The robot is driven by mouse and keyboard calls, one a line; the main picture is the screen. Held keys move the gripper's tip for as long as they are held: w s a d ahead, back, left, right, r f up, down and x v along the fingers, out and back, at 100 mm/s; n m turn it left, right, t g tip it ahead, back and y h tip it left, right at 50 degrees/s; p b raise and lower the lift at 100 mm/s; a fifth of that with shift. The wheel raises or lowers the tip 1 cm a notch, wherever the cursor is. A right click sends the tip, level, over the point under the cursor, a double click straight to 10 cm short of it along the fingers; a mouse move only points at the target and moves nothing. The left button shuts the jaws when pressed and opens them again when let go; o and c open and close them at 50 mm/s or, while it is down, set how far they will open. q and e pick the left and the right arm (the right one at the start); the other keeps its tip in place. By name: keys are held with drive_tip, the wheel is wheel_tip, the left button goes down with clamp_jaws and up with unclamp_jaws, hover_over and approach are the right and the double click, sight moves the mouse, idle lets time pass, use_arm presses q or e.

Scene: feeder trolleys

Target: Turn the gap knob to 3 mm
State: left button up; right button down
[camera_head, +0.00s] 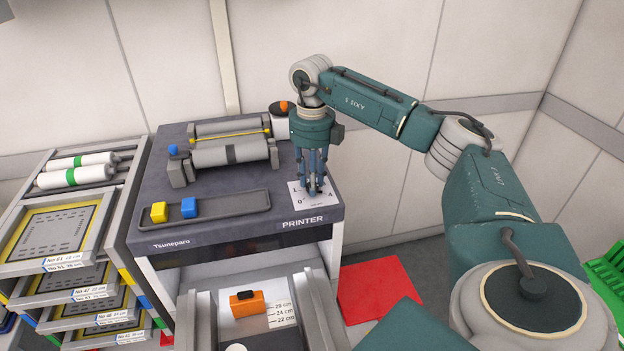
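A white dial plate (322,203) with small printed marks lies on the front right corner of the dark printer top (250,225). A "0" shows at its lower left and what looks like a "4" at its right. My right gripper (313,188) points straight down over the middle of this plate. Its fingers are close together and reach down to the plate. The knob itself is hidden by the fingers, so its pointer and setting cannot be read. I cannot tell whether the fingers grip it. My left gripper is not in view.
A roller unit (230,151) stands at the back of the printer top. A shallow tray (228,204) holds a yellow block (159,212) and a blue block (189,207). An orange-topped pot (284,106) stands behind my gripper. A rack (88,252) stands left; a red mat (380,288) lies right.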

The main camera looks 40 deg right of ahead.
drive_tip(key=shift+n, duration=0.3)
drive_tip(key=n, duration=0.5)
drive_tip(key=shift+w+r, duration=0.1)
drive_tip(key=shift+r, duration=0.05)
drive_tip(key=n, duration=0.6)
drive_tip(key=shift+p, duration=0.3)
idle(0.4)
drive_tip(key=c, duration=1.5)
unclamp_jaws()
drive_tip(key=shift+c, duration=0.2)
drive_tip(key=shift+o, duration=0.7)
wheel_tip(320, 180, up, 12)
